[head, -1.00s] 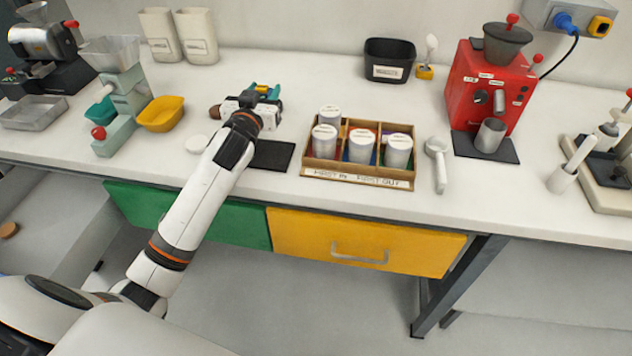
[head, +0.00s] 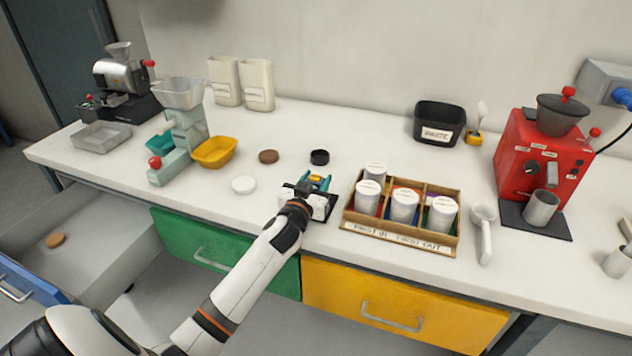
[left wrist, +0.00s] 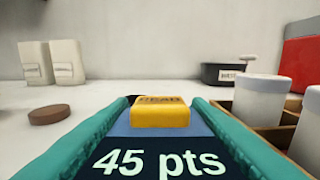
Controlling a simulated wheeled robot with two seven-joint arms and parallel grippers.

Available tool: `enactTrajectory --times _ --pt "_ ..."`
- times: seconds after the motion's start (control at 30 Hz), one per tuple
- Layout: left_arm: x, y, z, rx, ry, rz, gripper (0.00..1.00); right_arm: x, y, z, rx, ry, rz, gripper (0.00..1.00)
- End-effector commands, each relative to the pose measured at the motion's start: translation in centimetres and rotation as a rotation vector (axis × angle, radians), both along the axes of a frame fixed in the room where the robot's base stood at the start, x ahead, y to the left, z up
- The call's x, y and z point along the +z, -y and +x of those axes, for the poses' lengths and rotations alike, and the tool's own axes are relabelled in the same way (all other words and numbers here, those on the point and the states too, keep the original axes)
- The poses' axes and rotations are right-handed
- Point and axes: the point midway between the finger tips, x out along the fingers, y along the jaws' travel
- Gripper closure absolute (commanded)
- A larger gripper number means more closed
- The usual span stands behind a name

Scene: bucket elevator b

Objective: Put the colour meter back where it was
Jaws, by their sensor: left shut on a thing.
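I cannot tell whether the meter touches the mat. My right gripper is not in view.
The wooden rack (head: 400,236) with several white-lidded cans stands close on the right. A white disc (head: 244,185), a brown disc (head: 268,157) and a black disc (head: 320,157) lie left and behind. A yellow tray (head: 214,152) stands farther left.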

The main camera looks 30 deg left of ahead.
Motion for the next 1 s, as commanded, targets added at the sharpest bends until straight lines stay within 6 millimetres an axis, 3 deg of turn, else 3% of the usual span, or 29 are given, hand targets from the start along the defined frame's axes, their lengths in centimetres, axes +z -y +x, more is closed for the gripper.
enactTrajectory --times 0.27,0.3,0.4,0.77,1.0 --pt "-0.2 0.0 0.0 0.000 0.004 0.000 0.97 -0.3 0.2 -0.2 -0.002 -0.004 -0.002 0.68" --pt "-0.2 0.0 0.0 0.000 0.001 -0.001 0.52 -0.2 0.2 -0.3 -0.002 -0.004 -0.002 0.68" --pt "-0.2 0.0 0.0 0.000 0.001 -0.001 0.35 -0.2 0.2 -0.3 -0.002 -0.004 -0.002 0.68" --pt "0.4 0.0 0.0 -0.001 0.001 0.002 0.35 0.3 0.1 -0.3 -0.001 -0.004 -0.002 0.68" --pt "-0.2 1.0 -4.1 -0.001 -0.002 -0.001 0.35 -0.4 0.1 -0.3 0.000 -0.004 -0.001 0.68"
